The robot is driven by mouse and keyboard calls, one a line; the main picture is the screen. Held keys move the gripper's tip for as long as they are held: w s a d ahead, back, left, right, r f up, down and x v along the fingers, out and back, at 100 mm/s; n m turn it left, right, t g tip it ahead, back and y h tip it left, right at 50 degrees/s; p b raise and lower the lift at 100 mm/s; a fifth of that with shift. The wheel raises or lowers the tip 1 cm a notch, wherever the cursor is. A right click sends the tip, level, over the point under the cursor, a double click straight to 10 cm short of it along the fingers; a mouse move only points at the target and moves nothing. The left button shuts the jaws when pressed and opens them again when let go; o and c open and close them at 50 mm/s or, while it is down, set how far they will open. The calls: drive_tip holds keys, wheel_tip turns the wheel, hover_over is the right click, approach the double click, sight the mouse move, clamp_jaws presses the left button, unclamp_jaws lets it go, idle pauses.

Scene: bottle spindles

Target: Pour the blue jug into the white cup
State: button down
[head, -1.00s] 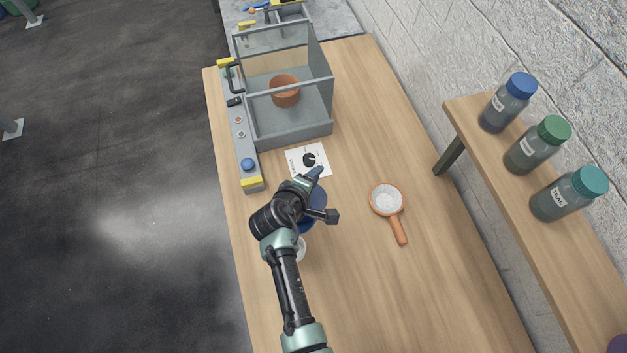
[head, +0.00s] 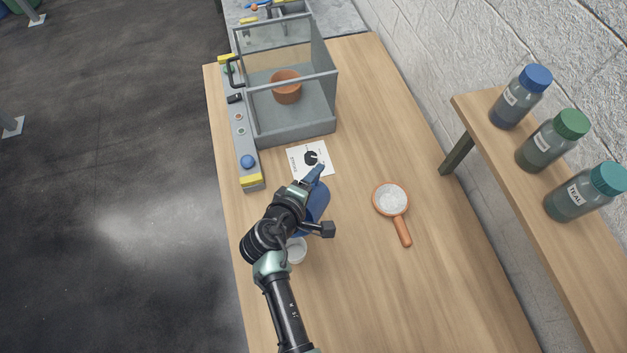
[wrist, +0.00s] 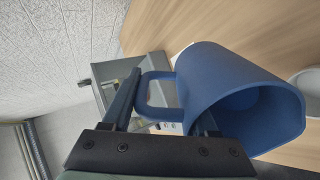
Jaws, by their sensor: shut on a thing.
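The blue jug (head: 319,203) is in my gripper (head: 314,200), above the wooden table; my arm hides much of it in the head view. In the wrist view the jug (wrist: 235,95) lies tilted across the picture, with its open mouth toward the lower right. Its handle (wrist: 158,90) is between my gripper's fingers (wrist: 165,105). The jug's inside looks empty from the part that shows. The white cup (head: 296,251) stands on the table just below the jug in the head view, partly hidden by my arm. A white rim (wrist: 308,80) also shows at the wrist view's right edge.
A strainer with an orange handle (head: 403,231) lies to the right. A glass-sided box (head: 290,131) holding an orange-brown pot (head: 287,91) stands at the back, beside a control strip (head: 247,140). A printed card (head: 311,160) lies before it. Bottles stand on a shelf (head: 520,190) at right.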

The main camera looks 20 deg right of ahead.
drive_tip(key=shift+s+a+f+t+h+b, duration=0.1)
drive_tip(key=shift+s+a+t+h+b, duration=0.4)
drive_tip(key=shift+b, duration=1.55)
drive_tip(key=shift+s+a+f+t+h+b, duration=0.15)
drive_tip(key=shift+t+h+b, duration=0.5)
drive_tip(key=shift+b, duration=1.4)
drive_tip(key=shift+s+a+f+t+h+b, duration=0.25)
drive_tip(key=shift+s+a+t+h+b, duration=0.35)
drive_tip(key=shift+b, duration=2.2)
drive_tip(key=shift+s+a+f+t+h+b, duration=0.25)
drive_tip(key=shift+s+a+t+h+b, duration=0.3)
drive_tip(key=shift+b, duration=2.2)
drive_tip(key=shift+s+a+r+t+h+b, duration=0.25)
drive_tip(key=shift+s+a+t+h+b, duration=0.3)
drive_tip(key=shift+b, duration=1.65)
drive_tip(key=shift+s+a+r+t+h+b, duration=0.3)
drive_tip(key=shift+s+t+b, duration=0.45)
drive_tip(key=shift+b, duration=1.4)
